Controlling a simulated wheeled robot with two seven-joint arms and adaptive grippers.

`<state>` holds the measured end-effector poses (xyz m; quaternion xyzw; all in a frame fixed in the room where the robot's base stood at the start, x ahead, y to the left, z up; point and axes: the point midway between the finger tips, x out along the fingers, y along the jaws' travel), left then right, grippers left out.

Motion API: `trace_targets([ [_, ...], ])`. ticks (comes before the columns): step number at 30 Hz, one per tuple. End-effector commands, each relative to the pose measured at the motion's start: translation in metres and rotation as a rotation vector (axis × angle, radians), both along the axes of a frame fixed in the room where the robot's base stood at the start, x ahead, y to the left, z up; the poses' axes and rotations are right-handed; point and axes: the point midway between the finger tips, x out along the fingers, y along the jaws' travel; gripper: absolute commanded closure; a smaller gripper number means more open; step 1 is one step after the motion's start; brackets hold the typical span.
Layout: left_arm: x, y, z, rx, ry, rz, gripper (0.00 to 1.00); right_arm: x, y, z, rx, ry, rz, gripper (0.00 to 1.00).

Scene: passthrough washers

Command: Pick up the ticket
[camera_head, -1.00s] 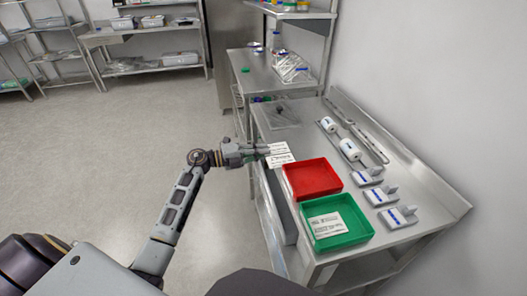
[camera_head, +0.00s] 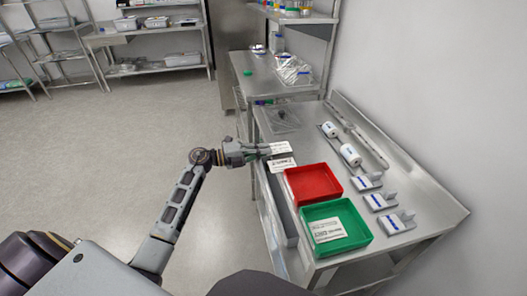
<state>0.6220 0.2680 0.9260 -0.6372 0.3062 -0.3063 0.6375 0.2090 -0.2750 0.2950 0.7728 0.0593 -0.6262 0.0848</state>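My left gripper (camera_head: 262,150) reaches in from the left to the left edge of the steel table (camera_head: 300,135). Its fingers look closed on a white printed ticket (camera_head: 282,147), which sticks out to the right from the fingertips. A second white ticket (camera_head: 282,165) lies just below it in the picture, at the table's left side behind the red tray. A third white ticket (camera_head: 327,229) lies in the green tray (camera_head: 366,236). The fingertips are small, and their exact grasp is hard to see. My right gripper is out of view.
The red tray (camera_head: 313,182) stands behind the green one. Several white and blue parts (camera_head: 380,201) line the right side, with two white rolls (camera_head: 351,154) further back. Another table (camera_head: 262,80) stands beyond. Floor to the left is clear.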

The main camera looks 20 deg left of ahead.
Motion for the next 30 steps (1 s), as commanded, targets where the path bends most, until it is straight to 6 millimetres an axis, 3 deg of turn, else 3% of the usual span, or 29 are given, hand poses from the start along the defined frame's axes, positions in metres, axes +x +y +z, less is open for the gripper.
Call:
trace_targets([
  [14, -0.002, 0.003, 0.002, 0.0, 0.001, 0.001, 1.0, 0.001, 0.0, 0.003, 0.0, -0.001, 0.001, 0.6],
  [30, -0.029, 0.037, 0.018, 0.001, 0.002, 0.002, 1.0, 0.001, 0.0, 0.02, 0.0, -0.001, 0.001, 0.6],
])
